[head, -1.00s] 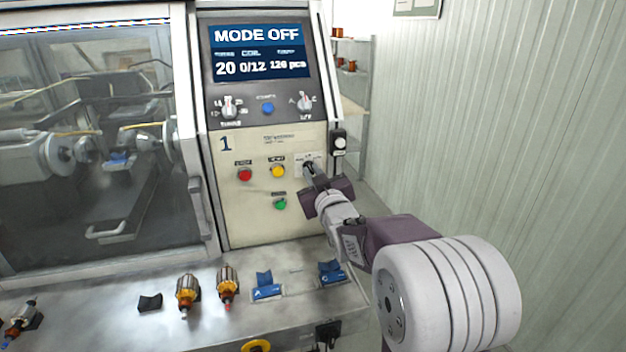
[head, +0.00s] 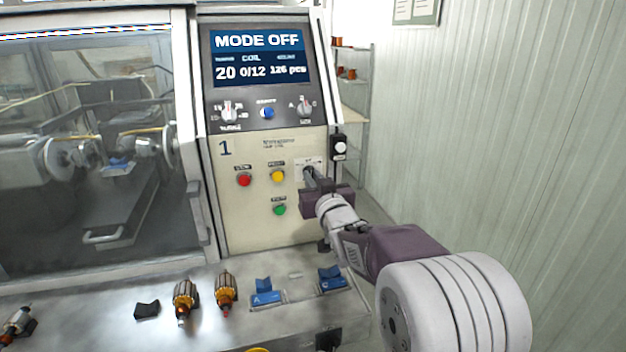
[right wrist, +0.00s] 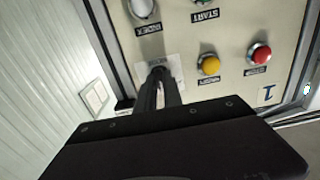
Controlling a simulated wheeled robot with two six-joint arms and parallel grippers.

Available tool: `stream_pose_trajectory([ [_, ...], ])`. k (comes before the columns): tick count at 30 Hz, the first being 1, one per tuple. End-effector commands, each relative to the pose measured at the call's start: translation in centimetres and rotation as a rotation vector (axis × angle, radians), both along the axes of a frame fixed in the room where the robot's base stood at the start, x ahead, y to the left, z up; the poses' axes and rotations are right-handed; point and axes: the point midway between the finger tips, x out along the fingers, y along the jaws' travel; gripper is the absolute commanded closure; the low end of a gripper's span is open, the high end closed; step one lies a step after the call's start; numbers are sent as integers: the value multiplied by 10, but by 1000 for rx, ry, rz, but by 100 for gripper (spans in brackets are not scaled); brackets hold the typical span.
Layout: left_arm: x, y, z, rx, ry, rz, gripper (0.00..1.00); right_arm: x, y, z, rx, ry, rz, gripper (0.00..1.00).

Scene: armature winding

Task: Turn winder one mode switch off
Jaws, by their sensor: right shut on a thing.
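The winder one panel (head: 240,215) carries a large 1, and its screen (head: 258,56) reads MODE OFF. The mode switch sits on a pale plate (head: 301,166) at the panel's right side. My right gripper (head: 310,176) is at that plate with its fingers shut on the switch knob. In the right wrist view the fingers (right wrist: 158,82) meet at the switch plate (right wrist: 178,66), and they hide most of the knob, so its pointer cannot be read. My left gripper is not in view.
Red (head: 244,180), yellow (head: 278,175) and green (head: 279,209) buttons sit left of my gripper. Two armatures (head: 185,298) (head: 226,288) and blue holders (head: 266,294) (head: 331,280) stand on the bench below. A shelf (head: 352,120) stands behind, right of the panel.

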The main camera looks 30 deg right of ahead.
Motion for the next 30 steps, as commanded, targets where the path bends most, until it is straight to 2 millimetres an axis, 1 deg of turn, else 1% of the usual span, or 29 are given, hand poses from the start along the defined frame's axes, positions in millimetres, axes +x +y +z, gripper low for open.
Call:
stream_pose_trajectory([
  [2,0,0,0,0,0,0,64,0,0,0,0,1,0,100],
  [3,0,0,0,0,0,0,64,0,0,0,0,1,0,84],
  [5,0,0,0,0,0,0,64,0,0,0,-1,1,0,67],
  [14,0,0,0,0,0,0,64,-1,0,0,-1,0,0,67],
  [17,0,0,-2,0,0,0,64,-7,1,-1,-1,0,-1,67],
  [20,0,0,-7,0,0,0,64,-24,5,-1,-1,-2,-2,67],
  [24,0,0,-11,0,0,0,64,-57,13,0,-4,-3,-2,67],
  [26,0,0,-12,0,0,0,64,-70,16,0,-2,-4,-3,67],
  [27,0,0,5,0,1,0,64,-74,17,8,0,3,-1,67],
  [30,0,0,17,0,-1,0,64,-84,20,6,1,3,-1,67],
])
